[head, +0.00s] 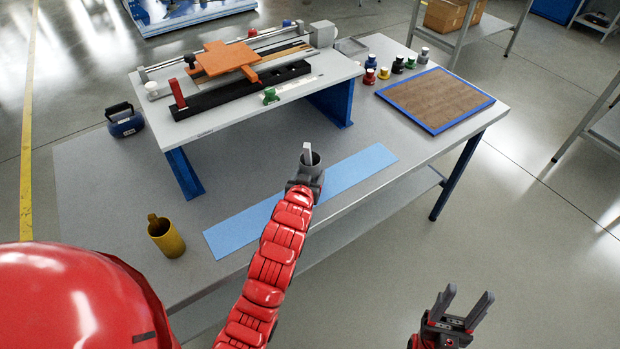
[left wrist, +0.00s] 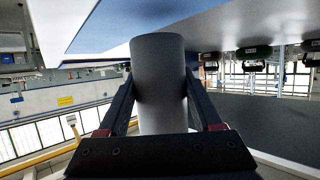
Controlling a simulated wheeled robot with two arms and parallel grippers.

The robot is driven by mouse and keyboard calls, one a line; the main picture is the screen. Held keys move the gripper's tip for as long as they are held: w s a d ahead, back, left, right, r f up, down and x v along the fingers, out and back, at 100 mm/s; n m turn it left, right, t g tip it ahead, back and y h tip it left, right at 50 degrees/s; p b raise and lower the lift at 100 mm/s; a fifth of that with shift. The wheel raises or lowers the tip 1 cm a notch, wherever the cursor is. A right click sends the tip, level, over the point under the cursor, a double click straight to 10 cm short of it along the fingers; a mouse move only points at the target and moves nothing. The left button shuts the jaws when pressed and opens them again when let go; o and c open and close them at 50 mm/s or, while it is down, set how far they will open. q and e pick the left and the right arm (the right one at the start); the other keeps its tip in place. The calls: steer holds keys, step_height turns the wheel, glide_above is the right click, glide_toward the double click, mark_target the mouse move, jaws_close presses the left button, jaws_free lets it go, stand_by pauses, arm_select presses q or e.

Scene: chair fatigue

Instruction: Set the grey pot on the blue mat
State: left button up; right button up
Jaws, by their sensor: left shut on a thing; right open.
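The grey pot (head: 312,161) is upright over the middle of the blue mat (head: 352,170), a long strip along the front of the table. A pale upright piece shows at the pot's mouth. My left gripper (head: 305,180) is shut on the pot. In the left wrist view the pot (left wrist: 162,85) is a plain grey cylinder between the two dark fingers. I cannot tell whether its base touches the mat, because the gripper and red arm cover that spot. My right gripper (head: 462,308) is open and empty, off the table at the lower right.
Behind is a raised bench (head: 215,122) with a rail fixture. Several small jars (head: 384,73) and a blue-framed brown board (head: 436,98) are at the right. A blue weight (head: 125,122) sits at the left.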

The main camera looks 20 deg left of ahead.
arm_select(q)
step_height(320, 180, down, 2)
steer(key=shift+s+f+p, duration=0.1)
steer(key=shift+p, duration=0.35)
steer(key=shift+f, duration=0.35)
steer(key=o, duration=1.4)
steer(key=shift+o, duration=0.2)
